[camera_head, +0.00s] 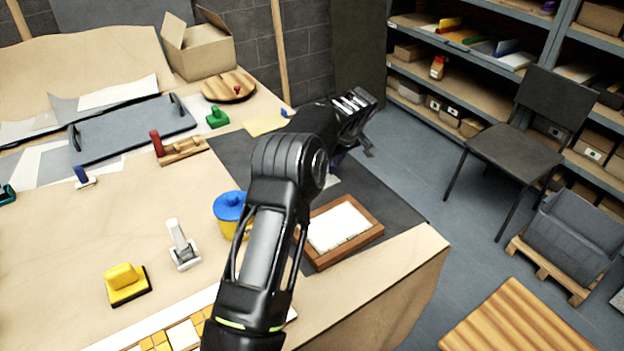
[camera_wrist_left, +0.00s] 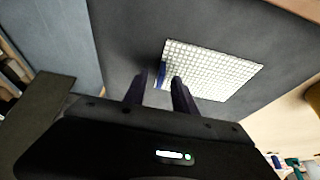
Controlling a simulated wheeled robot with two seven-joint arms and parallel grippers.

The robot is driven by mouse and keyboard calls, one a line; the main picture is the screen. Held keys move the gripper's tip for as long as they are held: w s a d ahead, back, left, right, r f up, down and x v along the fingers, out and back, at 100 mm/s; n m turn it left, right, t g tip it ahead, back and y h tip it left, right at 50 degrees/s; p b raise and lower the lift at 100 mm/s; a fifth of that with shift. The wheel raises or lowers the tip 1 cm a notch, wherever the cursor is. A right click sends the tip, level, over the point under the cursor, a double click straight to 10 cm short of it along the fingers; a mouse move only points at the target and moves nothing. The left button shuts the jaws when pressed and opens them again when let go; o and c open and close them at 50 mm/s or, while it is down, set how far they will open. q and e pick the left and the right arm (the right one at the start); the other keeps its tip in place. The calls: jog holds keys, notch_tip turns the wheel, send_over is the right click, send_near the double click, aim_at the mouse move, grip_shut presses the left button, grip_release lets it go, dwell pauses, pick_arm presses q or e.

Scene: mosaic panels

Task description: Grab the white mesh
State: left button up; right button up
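The white mesh (camera_wrist_left: 212,70) is a flat, light grid panel lying on a dark mat in the left wrist view. A blue piece (camera_wrist_left: 160,76) sits at its left edge. My left gripper (camera_wrist_left: 159,80) is open, with its two dark fingers apart and pointing at that blue edge, which shows between the fingertips. I cannot tell whether they touch it. In the head view my left gripper (camera_head: 337,160) is over the far part of the mat, and my arm hides most of the mesh. My right gripper is not in view.
The dark mat (camera_head: 400,205) lies on a wooden table (camera_head: 60,245). A wooden frame with a white panel (camera_head: 340,226) and a yellow pot with a blue lid (camera_head: 230,206) stand close to my arm. A cardboard box (camera_head: 200,52) is at the back.

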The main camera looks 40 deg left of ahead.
pick_arm(q)
grip_shut()
dwell(0.6)
